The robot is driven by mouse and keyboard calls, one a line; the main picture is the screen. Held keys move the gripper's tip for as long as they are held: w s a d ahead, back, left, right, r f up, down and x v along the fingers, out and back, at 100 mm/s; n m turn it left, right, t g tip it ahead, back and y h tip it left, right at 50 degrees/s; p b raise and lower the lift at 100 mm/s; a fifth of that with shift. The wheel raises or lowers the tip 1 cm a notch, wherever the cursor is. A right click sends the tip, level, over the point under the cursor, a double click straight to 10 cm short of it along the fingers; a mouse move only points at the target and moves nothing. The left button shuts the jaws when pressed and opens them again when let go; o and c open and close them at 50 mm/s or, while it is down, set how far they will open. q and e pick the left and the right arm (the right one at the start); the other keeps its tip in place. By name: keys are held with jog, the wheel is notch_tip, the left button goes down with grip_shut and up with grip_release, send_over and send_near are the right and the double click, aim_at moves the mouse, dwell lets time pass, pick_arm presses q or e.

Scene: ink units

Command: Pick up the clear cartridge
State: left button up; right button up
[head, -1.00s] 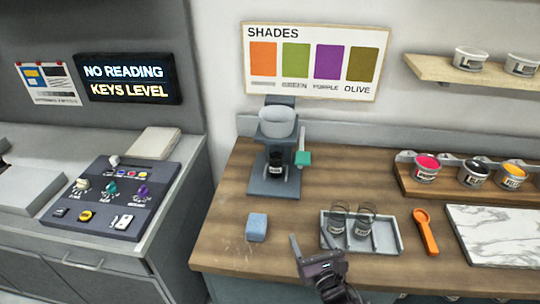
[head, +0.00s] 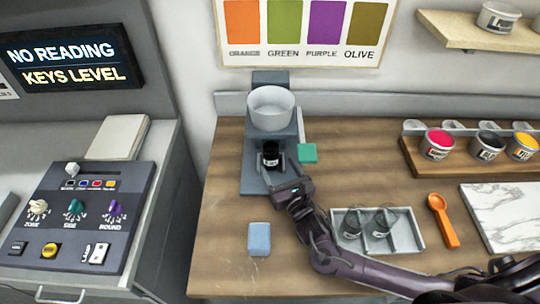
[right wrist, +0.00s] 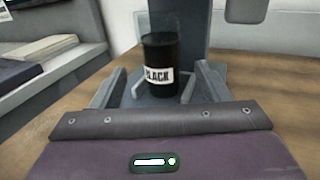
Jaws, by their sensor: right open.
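A dark cartridge (head: 271,153) labelled BLACK stands upright in the grey dispenser stand (head: 257,180), under the white bowl (head: 272,108). In the right wrist view the cartridge (right wrist: 160,68) is straight ahead, with a see-through upper part. My right gripper (head: 271,171) is open in front of it, one finger toward each side; I cannot tell whether they touch it. Two see-through cartridges with dark lower parts, one (head: 352,223) left of the other (head: 384,222), stand in the pale tray (head: 375,246). Their labels are too small to read. My left gripper is out of view.
A teal-green block (head: 307,153) juts from the stand's right side, close to my right gripper. A blue sponge-like block (head: 259,239) lies at the front left. An orange scoop (head: 443,220) and marble slab (head: 510,215) are right of the tray. Paint pots (head: 437,145) stand behind.

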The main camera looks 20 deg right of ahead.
aim_at(275, 158)
jog(key=w, duration=0.2)
jog(key=w+p, duration=0.1)
jog(key=w, duration=0.1)
jog(key=shift+w+a+f, duration=0.15)
jog(key=shift+w, duration=0.25)
jog(key=shift+c, duration=1)
jog(key=c, duration=0.9)
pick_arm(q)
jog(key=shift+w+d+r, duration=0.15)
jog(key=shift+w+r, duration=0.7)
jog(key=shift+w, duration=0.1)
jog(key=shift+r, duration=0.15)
